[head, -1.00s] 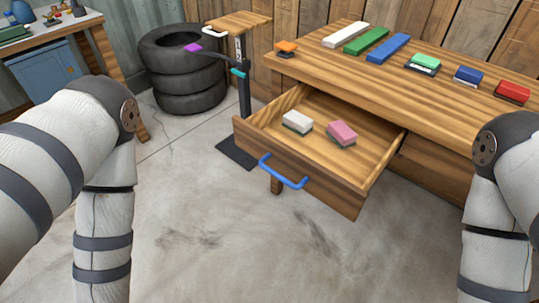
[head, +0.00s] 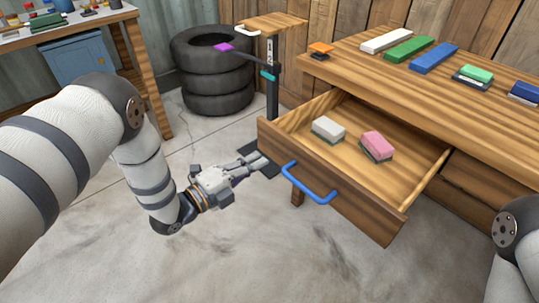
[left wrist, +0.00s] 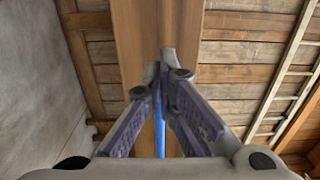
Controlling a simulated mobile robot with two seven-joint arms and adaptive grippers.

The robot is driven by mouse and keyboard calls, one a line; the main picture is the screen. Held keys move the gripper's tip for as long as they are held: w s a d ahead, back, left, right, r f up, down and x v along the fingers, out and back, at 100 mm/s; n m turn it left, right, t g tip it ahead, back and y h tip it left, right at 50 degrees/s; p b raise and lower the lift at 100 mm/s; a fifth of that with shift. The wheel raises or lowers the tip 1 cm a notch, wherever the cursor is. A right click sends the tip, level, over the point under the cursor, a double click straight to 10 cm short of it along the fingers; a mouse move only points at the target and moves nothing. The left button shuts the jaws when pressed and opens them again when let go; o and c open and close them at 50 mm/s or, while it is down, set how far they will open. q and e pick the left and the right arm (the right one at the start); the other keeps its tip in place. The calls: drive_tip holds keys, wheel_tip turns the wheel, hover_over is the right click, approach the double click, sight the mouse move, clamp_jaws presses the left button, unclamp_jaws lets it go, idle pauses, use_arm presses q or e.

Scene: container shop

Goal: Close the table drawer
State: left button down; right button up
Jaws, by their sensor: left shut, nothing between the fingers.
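The table drawer (head: 345,195) is pulled open from the wooden table (head: 470,115). Its blue handle (head: 308,184) is on the front face. Inside the drawer lie a white sponge (head: 328,129) and a pink sponge (head: 377,145). My left gripper (head: 262,160) is shut and empty, to the left of the drawer front and its handle. In the left wrist view, the shut fingers (left wrist: 164,65) point toward a wooden surface, with part of a blue bar (left wrist: 159,125) seen behind them. My right gripper is out of view; only part of my right arm shows.
White, green and blue bars (head: 434,57) and several small blocks lie on the tabletop. A stand with a dark post (head: 272,95) is beside the drawer's left side. Stacked tires (head: 215,70) are behind. The floor in front is clear.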

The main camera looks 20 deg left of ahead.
sight(278, 149)
use_arm(q)
drive_tip(key=shift+x, duration=2.3)
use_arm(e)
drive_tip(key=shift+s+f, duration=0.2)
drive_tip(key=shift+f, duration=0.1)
